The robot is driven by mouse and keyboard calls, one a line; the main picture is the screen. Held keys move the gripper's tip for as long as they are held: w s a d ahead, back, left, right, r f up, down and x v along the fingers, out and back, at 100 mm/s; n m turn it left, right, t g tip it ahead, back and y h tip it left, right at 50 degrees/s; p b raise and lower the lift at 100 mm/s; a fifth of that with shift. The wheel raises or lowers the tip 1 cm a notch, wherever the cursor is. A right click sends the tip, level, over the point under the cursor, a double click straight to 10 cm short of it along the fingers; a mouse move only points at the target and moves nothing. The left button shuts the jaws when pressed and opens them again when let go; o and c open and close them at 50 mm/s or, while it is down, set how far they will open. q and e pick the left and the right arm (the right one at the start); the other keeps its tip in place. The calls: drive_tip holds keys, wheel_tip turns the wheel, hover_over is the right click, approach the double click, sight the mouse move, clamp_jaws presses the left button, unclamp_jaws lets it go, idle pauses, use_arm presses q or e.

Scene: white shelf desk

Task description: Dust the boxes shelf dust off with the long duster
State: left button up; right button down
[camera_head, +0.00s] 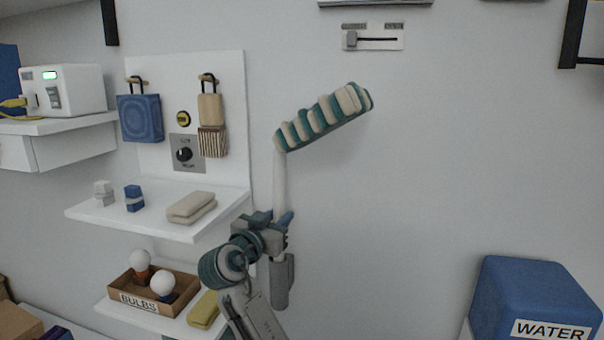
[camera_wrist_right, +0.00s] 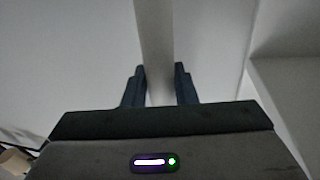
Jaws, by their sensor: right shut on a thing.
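The long duster (camera_head: 323,117) has a teal and cream striped head on a pale handle (camera_head: 280,185). Its head is raised and tilted up to the right, in front of the bare wall. My right gripper (camera_head: 280,218) is shut on the handle below the head. In the right wrist view the handle (camera_wrist_right: 155,45) runs between the two dark fingers (camera_wrist_right: 160,85). My left gripper is in neither view. I cannot make out which shelf is the boxes shelf, and no dust shows clearly.
A white shelf (camera_head: 150,215) on the left holds small blocks and a folded cloth (camera_head: 191,207). Below it stand a bulbs box (camera_head: 150,298) and a yellow sponge (camera_head: 204,309). A blue water container (camera_head: 535,295) is at the lower right. The wall between is clear.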

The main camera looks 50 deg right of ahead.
sight(275, 200)
idle(0.5)
drive_tip(key=shift+r+p, duration=1.25)
drive_tip(key=shift+r, duration=1.1)
drive_tip(key=shift+r+p, duration=3.25)
drive_tip(key=shift+r, duration=2.95)
drive_tip(key=shift+f, duration=0.1)
